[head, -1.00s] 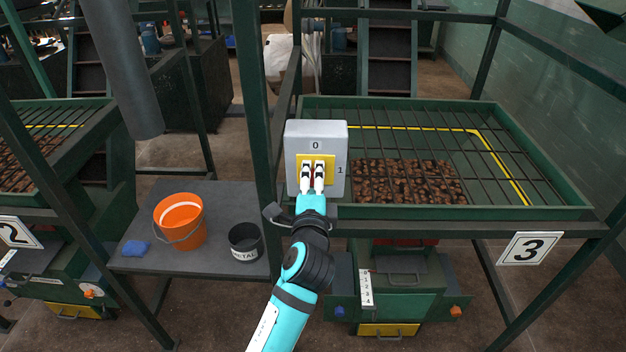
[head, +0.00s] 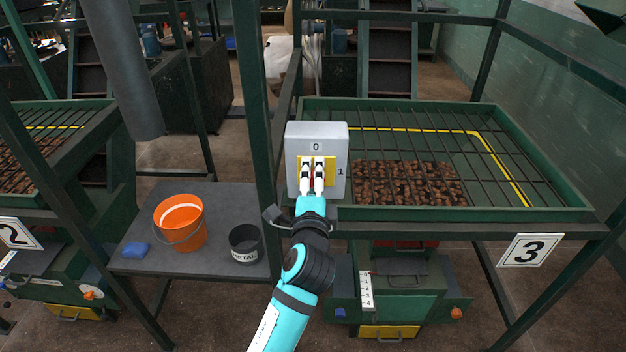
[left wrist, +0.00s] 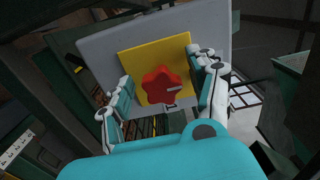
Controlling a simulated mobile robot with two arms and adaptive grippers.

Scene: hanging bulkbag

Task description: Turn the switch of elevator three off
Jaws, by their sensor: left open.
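The switch is a grey box (head: 334,134) with a yellow plate (head: 331,161), mounted on the green frame left of station three. A "0" is at its top and a "1" at its right. The red star-shaped knob (left wrist: 161,87) shows in the left wrist view, with a pale mark toward its right side. My left gripper (head: 312,168) is in front of the plate and mostly hides the knob in the head view. In the left wrist view its open fingers (left wrist: 163,72) stand on either side of the knob, with visible gaps. My right gripper is not in view.
Behind the box is a green tray (head: 559,203) under a grid, with brown pieces inside; the "3" sign (head: 531,250) hangs below. Left of a green post (head: 255,110), a grey table (head: 208,262) holds an orange bucket (head: 178,240), dark can (head: 245,243) and blue item (head: 136,249).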

